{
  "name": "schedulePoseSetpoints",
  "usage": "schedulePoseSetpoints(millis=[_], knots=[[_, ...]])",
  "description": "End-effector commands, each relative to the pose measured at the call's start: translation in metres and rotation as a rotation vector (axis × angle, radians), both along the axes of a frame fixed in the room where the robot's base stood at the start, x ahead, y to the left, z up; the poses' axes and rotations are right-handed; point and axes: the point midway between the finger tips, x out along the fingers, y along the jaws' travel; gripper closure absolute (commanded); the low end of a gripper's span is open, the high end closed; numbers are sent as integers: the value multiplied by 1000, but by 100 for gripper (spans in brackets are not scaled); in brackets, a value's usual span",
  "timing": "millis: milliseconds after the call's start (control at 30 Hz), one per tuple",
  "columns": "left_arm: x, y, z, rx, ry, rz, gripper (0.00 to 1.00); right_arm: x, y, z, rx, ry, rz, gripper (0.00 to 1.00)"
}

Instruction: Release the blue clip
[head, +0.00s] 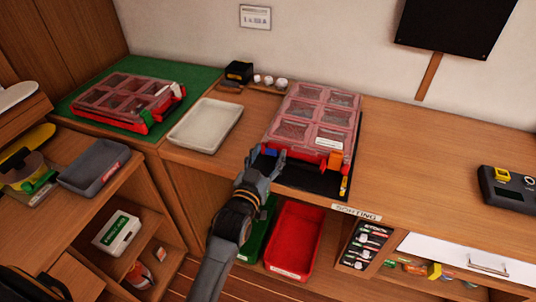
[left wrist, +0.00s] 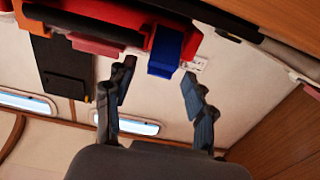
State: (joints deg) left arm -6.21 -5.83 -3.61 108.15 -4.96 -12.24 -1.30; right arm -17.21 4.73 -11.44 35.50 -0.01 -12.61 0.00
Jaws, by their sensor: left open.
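The blue clip (head: 270,152) is on the front left of a red case (head: 304,154) with a clear compartmented lid (head: 312,112). The lid lies down over the case. My left gripper (head: 266,160) is at the case's front edge, open, with its fingertips close to the blue clip. In the left wrist view the blue clip (left wrist: 166,58) shows just beyond the open left gripper (left wrist: 157,80), nearer the right-hand finger. I see nothing held between the fingers. I cannot tell whether the clip is fastened. An orange clip (head: 334,160) is on the case's front right. My right gripper is out of view.
The case rests on a dark mat (head: 312,181) at the bench's front edge. A white tray (head: 205,126) stands to its left, and another red case (head: 127,103) lies on a green mat (head: 190,76). A red bin (head: 295,238) is below.

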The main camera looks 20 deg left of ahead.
Motion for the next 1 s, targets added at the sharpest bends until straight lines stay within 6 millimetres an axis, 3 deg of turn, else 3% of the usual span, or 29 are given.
schedulePoseSetpoints(millis=[167, 433, 567, 800, 1000], knots=[[0, 0, 0, 0, 0, 0, 45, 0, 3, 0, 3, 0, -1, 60], [0, 0, 0, 0, 0, 0, 100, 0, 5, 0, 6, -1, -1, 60], [-1, 0, -3, 0, -10, 0, 100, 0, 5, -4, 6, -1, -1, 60], [-5, 0, -13, -3, -128, 0, 100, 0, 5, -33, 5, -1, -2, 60], [-6, 0, -9, -5, -164, 0, 100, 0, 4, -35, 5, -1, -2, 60]])
